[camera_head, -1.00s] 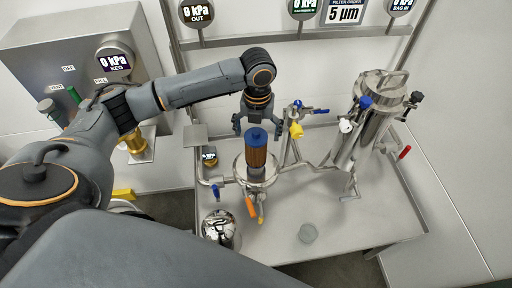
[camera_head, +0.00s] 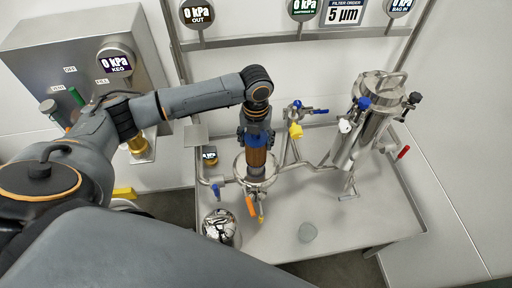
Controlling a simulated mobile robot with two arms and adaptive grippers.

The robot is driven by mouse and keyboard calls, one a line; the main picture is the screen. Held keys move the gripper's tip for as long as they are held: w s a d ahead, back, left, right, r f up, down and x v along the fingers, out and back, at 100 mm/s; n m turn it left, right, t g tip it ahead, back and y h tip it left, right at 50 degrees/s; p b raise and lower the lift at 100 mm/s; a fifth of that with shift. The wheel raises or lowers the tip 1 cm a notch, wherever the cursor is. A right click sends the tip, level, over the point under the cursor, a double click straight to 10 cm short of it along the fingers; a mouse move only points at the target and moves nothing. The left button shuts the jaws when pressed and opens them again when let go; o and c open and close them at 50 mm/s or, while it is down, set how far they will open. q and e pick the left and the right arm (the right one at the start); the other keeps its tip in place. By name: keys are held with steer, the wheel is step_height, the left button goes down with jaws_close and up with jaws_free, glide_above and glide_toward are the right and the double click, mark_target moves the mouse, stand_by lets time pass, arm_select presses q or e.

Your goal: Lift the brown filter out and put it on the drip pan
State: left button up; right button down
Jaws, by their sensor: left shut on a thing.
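The brown filter (camera_head: 256,158) stands upright in the open steel housing (camera_head: 243,176), with its brown pleated side showing above the rim. Its lower end is hidden inside the housing. My left gripper (camera_head: 257,140) points down from above and is shut on the filter's blue top, which the fingers largely cover. My right gripper is not in view. I cannot tell for certain which thing is the drip pan; the flat steel table top (camera_head: 345,220) around the housing is bare at the front right.
A tall closed steel vessel (camera_head: 366,125) with clamps stands at the right. Pipes with a yellow valve handle (camera_head: 295,131) run behind the housing. An orange handle (camera_head: 251,206) and a shiny round vessel (camera_head: 219,226) are in front.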

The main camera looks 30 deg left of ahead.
arm_select(q)
steer(key=shift+w+r, duration=0.1)
steer(key=shift+r, duration=0.45)
steer(key=shift+s+r+b, duration=0.2)
steer(key=shift+r+b, duration=0.35)
steer(key=shift+r, duration=0.7)
steer(key=s+d+r+b, duration=0.1)
steer(key=s+d+r, duration=0.2)
steer(key=s+r, duration=0.6)
steer(key=s, duration=0.4)
steer(key=shift+s+d+r, duration=0.15)
steer(key=shift+s+r, duration=0.05)
steer(key=shift+r, duration=0.15)
